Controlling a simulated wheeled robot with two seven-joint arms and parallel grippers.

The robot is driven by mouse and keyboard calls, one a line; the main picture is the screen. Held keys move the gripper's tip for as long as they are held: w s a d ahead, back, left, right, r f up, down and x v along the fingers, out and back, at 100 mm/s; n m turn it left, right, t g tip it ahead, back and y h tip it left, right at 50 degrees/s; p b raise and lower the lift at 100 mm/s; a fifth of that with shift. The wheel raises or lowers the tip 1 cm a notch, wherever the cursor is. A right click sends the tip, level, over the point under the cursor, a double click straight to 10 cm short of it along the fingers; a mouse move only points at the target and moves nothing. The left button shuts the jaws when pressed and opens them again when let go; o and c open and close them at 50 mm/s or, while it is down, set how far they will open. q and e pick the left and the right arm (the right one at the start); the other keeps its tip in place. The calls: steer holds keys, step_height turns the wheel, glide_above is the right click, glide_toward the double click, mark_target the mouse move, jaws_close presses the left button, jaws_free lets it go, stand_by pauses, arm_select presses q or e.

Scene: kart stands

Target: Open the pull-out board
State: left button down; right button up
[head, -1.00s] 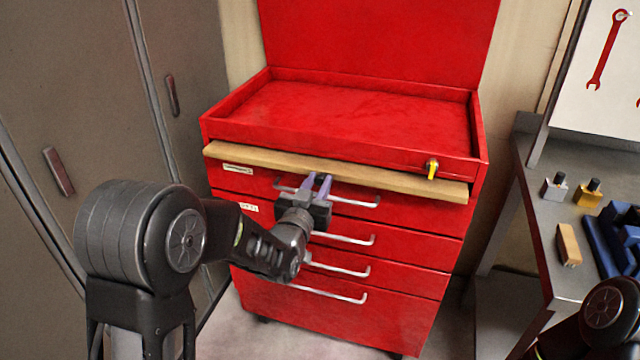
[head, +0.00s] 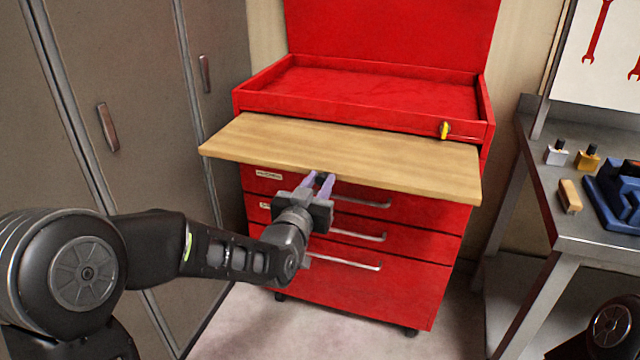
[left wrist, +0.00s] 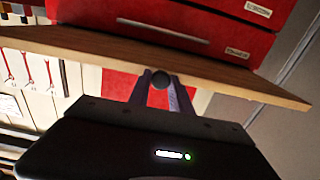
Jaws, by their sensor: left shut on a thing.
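The wooden pull-out board (head: 350,155) sticks well out of the front of the red tool cabinet (head: 370,262), below its top tray. My left gripper (head: 318,180) is at the board's front edge, near its middle. In the left wrist view the board (left wrist: 100,45) crosses the picture, and my left gripper's fingers (left wrist: 160,82) are shut on a small dark round knob (left wrist: 160,79) at its edge. In the head view the knob is hidden by the fingers. My right gripper is not in view.
Drawers with metal handles (head: 358,236) lie below the board. A yellow key (head: 444,130) sits in the cabinet's front. Grey lockers (head: 110,60) stand left. A workbench (head: 560,225) with small bottles and a blue tool (head: 612,195) stands right. Floor before the cabinet is clear.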

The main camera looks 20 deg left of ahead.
arm_select(q)
steer(key=c, duration=1.2)
jaws_free()
steer(key=s, duration=0.7)
steer(key=shift+s+a, duration=0.25)
steer(key=shift+s, duration=0.15)
